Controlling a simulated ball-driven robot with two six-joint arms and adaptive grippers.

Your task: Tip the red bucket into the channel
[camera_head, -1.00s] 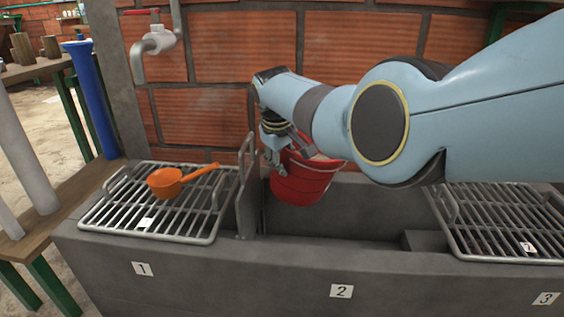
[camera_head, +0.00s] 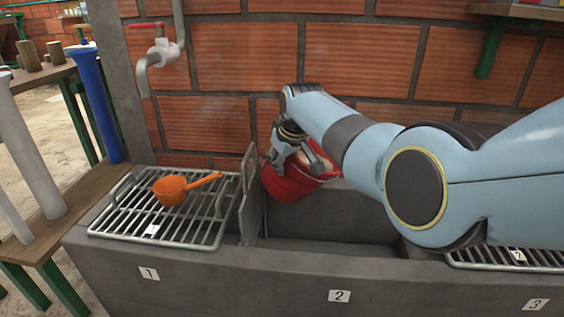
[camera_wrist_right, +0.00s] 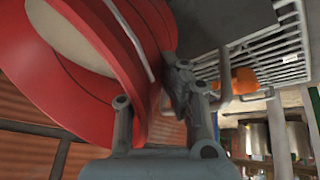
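The red bucket (camera_head: 290,184) hangs over the left part of the open channel (camera_head: 335,215), close to the upright divider gate (camera_head: 248,195). It is tilted, its mouth turned up and to the right in the head view. Pale contents (camera_head: 317,165) show inside its mouth. My right gripper (camera_head: 285,150) is shut on the bucket's upper side. In the right wrist view the fingers (camera_wrist_right: 152,108) sit at the red bucket wall (camera_wrist_right: 105,85), with pale contents (camera_wrist_right: 62,35) inside. The channel floor is partly hidden. My left gripper is not in view.
An orange scoop (camera_head: 172,190) lies on the left metal grate (camera_head: 120,229). Another grate (camera_head: 505,260) lies at right, partly behind my arm. A brick wall (camera_head: 245,60) stands close behind the basin, with a tap (camera_head: 158,52) above left. A blue tube (camera_head: 95,105) stands at left.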

